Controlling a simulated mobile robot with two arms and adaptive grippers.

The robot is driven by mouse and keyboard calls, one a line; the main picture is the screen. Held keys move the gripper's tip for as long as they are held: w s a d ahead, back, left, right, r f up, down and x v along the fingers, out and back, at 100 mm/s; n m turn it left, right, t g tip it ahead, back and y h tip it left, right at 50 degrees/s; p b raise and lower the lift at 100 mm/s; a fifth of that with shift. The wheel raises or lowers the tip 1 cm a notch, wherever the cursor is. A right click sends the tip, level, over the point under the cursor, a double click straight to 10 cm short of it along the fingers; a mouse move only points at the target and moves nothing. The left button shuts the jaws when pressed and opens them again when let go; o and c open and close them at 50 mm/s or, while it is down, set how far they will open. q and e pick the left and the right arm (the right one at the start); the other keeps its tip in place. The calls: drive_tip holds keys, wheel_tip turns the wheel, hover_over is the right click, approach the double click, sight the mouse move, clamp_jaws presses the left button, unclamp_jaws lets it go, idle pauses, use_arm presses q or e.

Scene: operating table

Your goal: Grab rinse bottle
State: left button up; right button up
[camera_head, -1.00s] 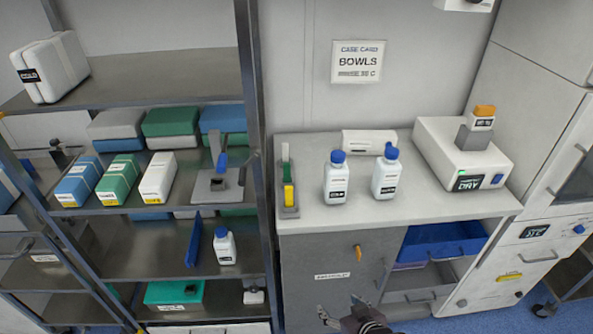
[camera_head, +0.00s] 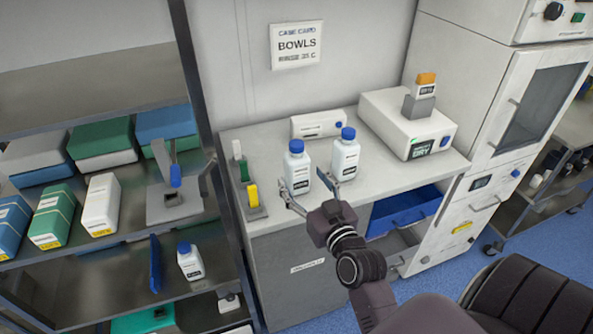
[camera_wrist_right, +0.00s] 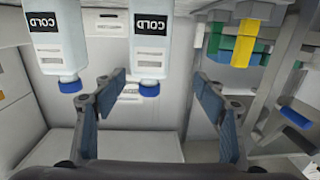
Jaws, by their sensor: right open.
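Two white bottles with blue caps stand upright on the counter, the left bottle (camera_head: 297,170) and the right bottle (camera_head: 345,158). In the right wrist view, which is upside down, both show dark labels reading "COLD": the left bottle (camera_wrist_right: 149,20) and the right bottle (camera_wrist_right: 57,45). A third blue-capped bottle (camera_head: 191,263) stands on the rack shelf. I cannot tell which is the rinse bottle. My right gripper (camera_head: 312,193) is open and empty in front of the counter bottles, its fingers (camera_wrist_right: 158,90) spread toward the left one. My left gripper is out of view.
A white device (camera_head: 410,125) stands right of the bottles, and a low white box (camera_head: 318,124) lies behind them. A small holder with a yellow item (camera_head: 253,196) is at the counter's left. A blue drawer (camera_head: 405,208) juts out below. The metal rack (camera_head: 200,110) stands left.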

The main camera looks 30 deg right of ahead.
sight(297, 155)
drive_tip(key=shift+w+d+r, duration=0.15)
drive_tip(key=shift+d+r, duration=0.15)
drive_tip(key=shift+d, duration=0.1)
drive_tip(key=shift+w+d+r+m+h, duration=0.2)
drive_tip(key=shift+w+m+h, duration=0.1)
drive_tip(key=shift+w, duration=0.3)
drive_tip(key=p+x, duration=0.1)
drive_tip(key=x, duration=0.1)
drive_tip(key=p+x, duration=0.1)
drive_tip(key=x, duration=0.2)
drive_tip(key=shift+w+d+r, duration=0.2)
drive_tip(key=shift+d, duration=0.1)
drive_tip(key=shift+w+d+f, duration=0.1)
drive_tip(key=shift+w+d, duration=0.05)
drive_tip(key=shift+w, duration=0.35)
drive_tip(key=shift+c, duration=0.4)
clamp_jaws()
